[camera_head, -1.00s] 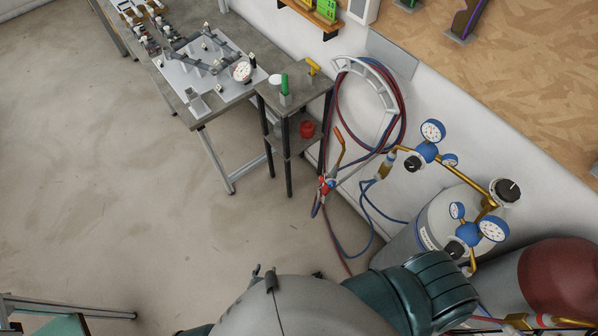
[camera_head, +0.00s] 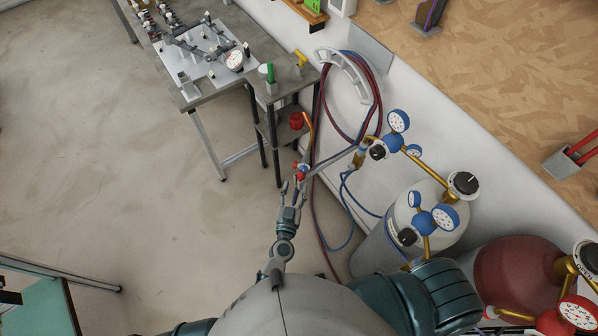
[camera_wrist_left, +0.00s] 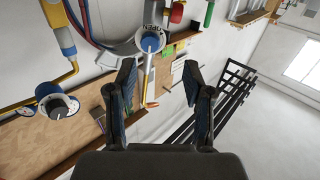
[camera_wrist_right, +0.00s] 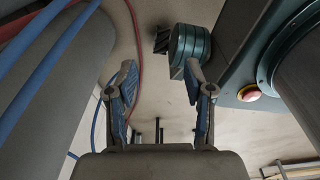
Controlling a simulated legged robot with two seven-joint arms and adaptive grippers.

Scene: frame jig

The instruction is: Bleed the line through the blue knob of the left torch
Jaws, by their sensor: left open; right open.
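The torch (camera_head: 302,168) hangs beside the small side table, with its brass tip pointing up and red and blue parts at its valve end. The blue knob (camera_wrist_left: 151,41) shows in the left wrist view as a blue ring with a lettered pale face, beyond the fingertips. A red knob (camera_wrist_left: 177,12) is just above and to its right. My left gripper (camera_head: 292,190) is open just below the torch, with nothing visible between its fingers. My right gripper (camera_wrist_right: 163,78) is open and empty, low beside a cylinder and hoses; the head view does not show it.
Coiled red and blue hoses hang on a wall holder (camera_head: 350,75). Regulators (camera_head: 392,145) and gas cylinders (camera_head: 519,265) stand on the right. The side table (camera_head: 290,85) holds small items, with a red pot (camera_head: 296,119) on its shelf.

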